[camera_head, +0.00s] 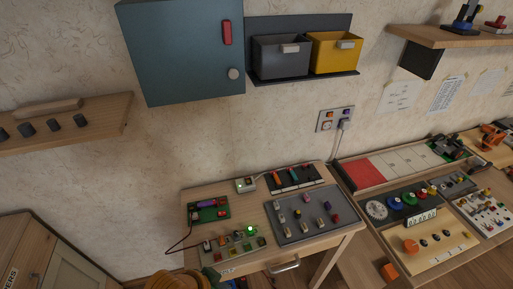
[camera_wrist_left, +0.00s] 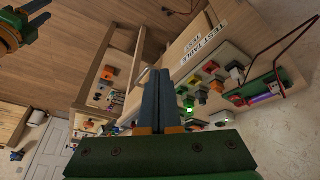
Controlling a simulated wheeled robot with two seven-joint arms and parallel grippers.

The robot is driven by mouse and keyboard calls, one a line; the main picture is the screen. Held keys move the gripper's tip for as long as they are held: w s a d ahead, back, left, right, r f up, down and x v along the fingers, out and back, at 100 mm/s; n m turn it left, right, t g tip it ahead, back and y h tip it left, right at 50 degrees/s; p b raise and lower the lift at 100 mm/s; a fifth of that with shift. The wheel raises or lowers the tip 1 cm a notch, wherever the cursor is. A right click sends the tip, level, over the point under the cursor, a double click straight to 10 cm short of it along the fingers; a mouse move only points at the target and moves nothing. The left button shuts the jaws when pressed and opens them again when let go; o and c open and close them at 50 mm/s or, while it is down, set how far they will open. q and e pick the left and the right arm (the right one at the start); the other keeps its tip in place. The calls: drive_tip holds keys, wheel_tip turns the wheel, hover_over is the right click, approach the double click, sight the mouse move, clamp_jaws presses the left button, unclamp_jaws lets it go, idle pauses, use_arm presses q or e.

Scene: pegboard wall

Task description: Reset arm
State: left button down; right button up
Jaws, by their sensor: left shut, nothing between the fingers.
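In the left wrist view, my left gripper (camera_wrist_left: 155,100) shows its two dark fingers pressed together, with nothing between them. It points toward the worktable with the label "TEST TABLE" (camera_wrist_left: 196,52), and the fingers look apart from the table. In the head view, an orange and green part at the bottom edge, in front of the table, looks like my left arm; its fingers are not visible there.
The worktable (camera_head: 262,246) holds a grey tool board (camera_head: 309,228), small circuit boards with a green lit lamp (camera_head: 250,229), and a dark rack. A blue cabinet (camera_head: 185,50), bins (camera_head: 335,52) and a shelf (camera_head: 65,124) are on the wall. Another bench (camera_head: 385,262) stands at the right.

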use_arm(q)
drive_tip(key=s+a+n+y, duration=0.3)
drive_tip(key=s+a+n, duration=0.25)
drive_tip(key=a, duration=0.35)
wheel_tip(320, 180, down, 10)
drive_tip(key=s+a+f+g+b, duration=0.1)
drive_tip(key=s+f+g, duration=0.1)
drive_tip(key=s+f, duration=1.2)
wheel_tip(320, 180, down, 5)
drive_tip(key=shift+s+a+r+m+b, duration=0.2)
drive_tip(key=shift+a+m+b, duration=0.2)
drive_tip(key=shift+m, duration=0.05)
